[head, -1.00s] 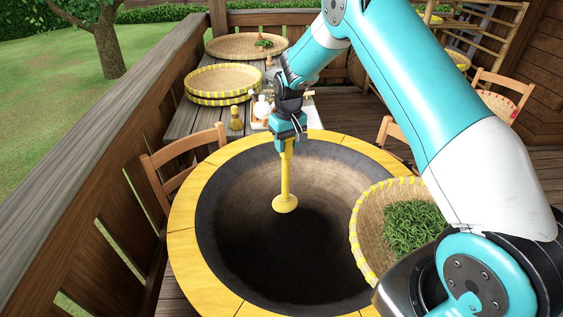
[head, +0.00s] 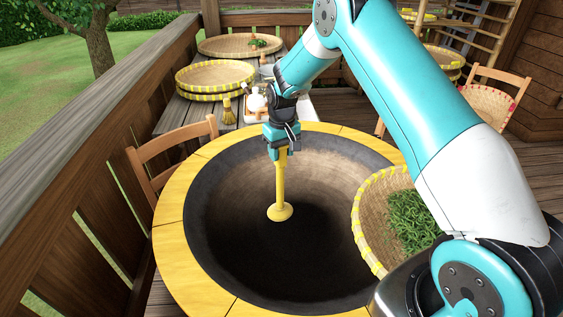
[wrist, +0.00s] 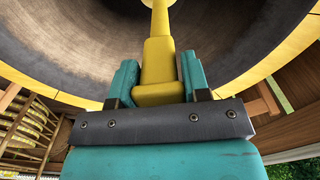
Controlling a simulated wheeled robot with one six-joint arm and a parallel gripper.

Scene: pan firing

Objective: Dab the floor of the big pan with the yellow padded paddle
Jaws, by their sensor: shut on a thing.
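The big pan (head: 330,185) is a wide dark bowl with a yellow segmented rim, in the middle of the head view. My gripper (head: 282,147) hangs over the pan, shut on the handle of the yellow padded paddle (head: 281,188). The paddle points down, nearly upright, with its round pad at the bottom inside the pan. I cannot tell if the pad touches the floor of the pan. In the wrist view my gripper's teal fingers (wrist: 157,85) stand on both sides of the paddle's yellow grip block (wrist: 158,62).
A basket of green leaves (head: 364,230) overlaps the pan's right side. Behind the pan, a table holds stacked yellow-rimmed trays (head: 214,76), a small brush (head: 228,112) and a white tray of small items. A wooden chair (head: 150,165) and the railing stand at the left.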

